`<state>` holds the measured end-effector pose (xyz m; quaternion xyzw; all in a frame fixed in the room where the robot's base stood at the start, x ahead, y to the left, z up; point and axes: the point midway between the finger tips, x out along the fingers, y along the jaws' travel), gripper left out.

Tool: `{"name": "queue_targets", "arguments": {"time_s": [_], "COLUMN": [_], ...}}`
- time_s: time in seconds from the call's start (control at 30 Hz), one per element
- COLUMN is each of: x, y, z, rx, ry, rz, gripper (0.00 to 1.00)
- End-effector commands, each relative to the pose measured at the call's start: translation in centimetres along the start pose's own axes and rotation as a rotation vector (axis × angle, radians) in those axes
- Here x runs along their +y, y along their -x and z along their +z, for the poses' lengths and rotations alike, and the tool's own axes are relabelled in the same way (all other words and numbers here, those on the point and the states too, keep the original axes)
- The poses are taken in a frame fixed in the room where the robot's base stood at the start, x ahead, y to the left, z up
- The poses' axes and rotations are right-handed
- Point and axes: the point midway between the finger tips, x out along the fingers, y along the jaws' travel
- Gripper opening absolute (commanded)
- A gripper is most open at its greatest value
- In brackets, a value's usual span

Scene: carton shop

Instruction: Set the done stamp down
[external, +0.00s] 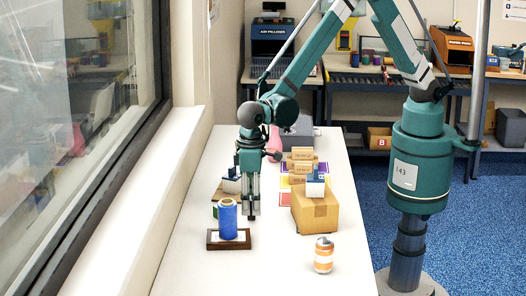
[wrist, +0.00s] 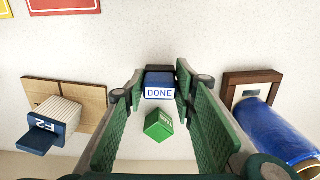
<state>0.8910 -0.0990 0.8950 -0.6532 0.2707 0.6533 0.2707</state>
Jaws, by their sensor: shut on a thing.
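The done stamp (wrist: 159,86) is a dark blue block with a white "DONE" label, upright between the fingertips in the wrist view. My gripper (wrist: 162,88) is shut on it, with green pads on both sides. In the external view my gripper (external: 252,212) points straight down, low over the white table, just behind the blue roll; the stamp is hard to make out there. I cannot tell whether the stamp touches the table.
A green block (wrist: 159,125) lies close by. The blue roll (wrist: 275,133) on its wooden-framed base (wrist: 236,80) stands to one side, a white-and-blue stamp (wrist: 53,120) on cardboard to the other. A carton (external: 316,212) and striped can (external: 324,255) stand right of my gripper.

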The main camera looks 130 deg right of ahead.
Motion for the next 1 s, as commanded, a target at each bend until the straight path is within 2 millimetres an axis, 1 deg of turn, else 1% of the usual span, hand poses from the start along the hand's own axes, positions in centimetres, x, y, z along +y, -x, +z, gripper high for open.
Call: {"name": "queue_targets", "arguments": {"time_s": [0.2, 0.37, 0.4, 0.47, 0.5, 0.83, 1.0], "x": [0.01, 0.00, 0.00, 0.00, 0.00, 0.00, 0.01], "y": [0.01, -0.37, -0.28, -0.26, -0.25, -0.19, 0.21], "z": [0.00, 0.00, 0.01, 0.00, 0.00, 0.01, 0.00], "rx": [0.000, 0.000, 0.000, 0.000, 0.000, 0.000, 0.000], "ry": [0.000, 0.000, 0.000, 0.000, 0.000, 0.000, 0.000], "rz": [0.000, 0.000, 0.000, 0.000, 0.000, 0.000, 0.000], "gripper": [0.15, 0.15, 0.33, 0.41, 0.42, 0.42, 0.42]}}
